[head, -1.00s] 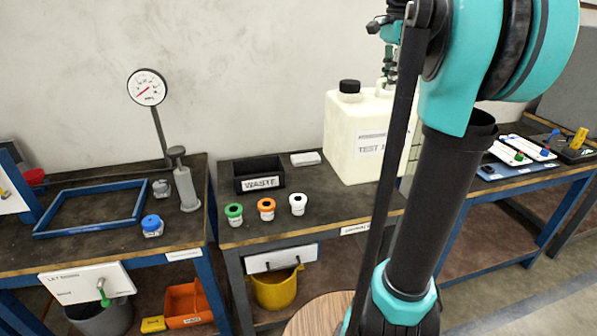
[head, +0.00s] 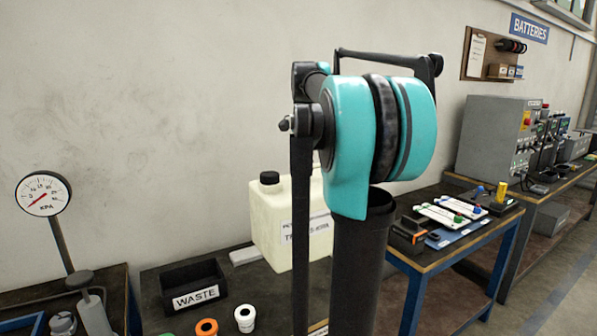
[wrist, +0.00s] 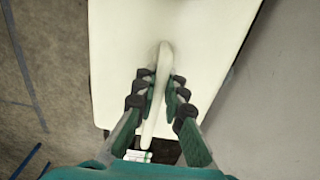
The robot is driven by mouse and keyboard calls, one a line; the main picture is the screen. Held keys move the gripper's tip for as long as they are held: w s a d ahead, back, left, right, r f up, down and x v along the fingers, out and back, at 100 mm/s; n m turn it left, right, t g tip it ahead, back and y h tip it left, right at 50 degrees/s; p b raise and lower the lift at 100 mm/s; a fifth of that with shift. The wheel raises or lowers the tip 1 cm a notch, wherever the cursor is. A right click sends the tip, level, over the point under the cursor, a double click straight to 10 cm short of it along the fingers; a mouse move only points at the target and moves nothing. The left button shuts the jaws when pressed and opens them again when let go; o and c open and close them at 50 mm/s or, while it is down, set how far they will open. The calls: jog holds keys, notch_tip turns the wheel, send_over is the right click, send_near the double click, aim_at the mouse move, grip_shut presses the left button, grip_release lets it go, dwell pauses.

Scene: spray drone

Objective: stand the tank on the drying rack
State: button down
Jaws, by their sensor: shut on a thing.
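The tank (head: 268,219) is a cream, boxy container with a black cap and a printed label. In the head view it is at the bench behind the waste bin, its right side hidden by my arm. In the wrist view the tank's broad cream top (wrist: 205,45) fills the middle. My gripper (wrist: 160,90) is shut on its raised handle ridge, one dark-green finger on each side. The gripper is hidden behind my arm in the head view. I cannot tell whether the tank's base touches the bench. I cannot make out a drying rack.
A black waste bin (head: 193,289), an orange-topped cup (head: 206,328) and a white cup (head: 245,319) stand left of the tank. A pressure gauge (head: 44,194) is farther left. A blue-framed bench (head: 425,262) with white boards stands to the right.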

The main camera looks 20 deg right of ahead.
aim_at(305, 182)
notch_tip(305, 182, down, 17)
jog(key=shift+r, duration=0.15)
dwell(0.5)
jog(key=c, duration=1.9)
grip_release()
jog(key=shift+c, duration=0.2)
jog(key=o, duration=0.3)
jog(key=shift+o, duration=0.2)
notch_tip(305, 182, up, 12)
jog(key=shift+s, duration=0.1)
